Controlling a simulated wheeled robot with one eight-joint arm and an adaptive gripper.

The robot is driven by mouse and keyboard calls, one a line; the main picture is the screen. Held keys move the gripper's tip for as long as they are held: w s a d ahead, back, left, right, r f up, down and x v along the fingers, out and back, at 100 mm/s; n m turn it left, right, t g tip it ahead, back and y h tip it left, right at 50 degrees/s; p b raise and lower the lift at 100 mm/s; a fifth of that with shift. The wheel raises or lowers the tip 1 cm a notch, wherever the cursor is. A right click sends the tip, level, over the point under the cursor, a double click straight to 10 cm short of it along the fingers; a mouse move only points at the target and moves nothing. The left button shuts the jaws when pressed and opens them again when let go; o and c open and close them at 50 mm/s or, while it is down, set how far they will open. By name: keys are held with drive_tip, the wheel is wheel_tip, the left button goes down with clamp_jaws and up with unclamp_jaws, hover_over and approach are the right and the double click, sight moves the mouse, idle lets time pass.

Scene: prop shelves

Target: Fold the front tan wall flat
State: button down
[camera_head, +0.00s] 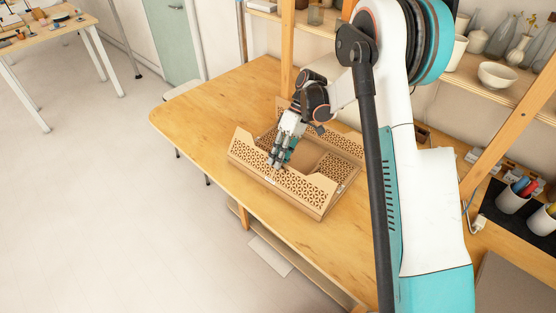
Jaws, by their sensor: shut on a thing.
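A tan crate with hole-patterned walls stands on the wooden table (205,112). Its front tan wall (297,187) is upright or nearly so along the near-left side; its exact tilt is hard to tell. The wall's left end is raised and its top edge dips in the middle. My gripper (274,163) reaches down from behind, with its dark fingertips shut on the top edge of the front wall near that dip. The hand and wrist hide part of the crate's inside and its back wall (345,142).
The table's near edge lies just beyond the crate's front side. Free table top lies to the left. Shelves with a white bowl (497,74) and vases stand at the upper right, with cups (512,199) below. My arm covers the table's right part.

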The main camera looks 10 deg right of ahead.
idle(0.3)
drive_tip(key=c, duration=1.6)
unclamp_jaws()
drive_tip(key=shift+r, duration=0.1)
wheel_tip(320, 180, up, 10)
drive_tip(key=shift+f, duration=0.1)
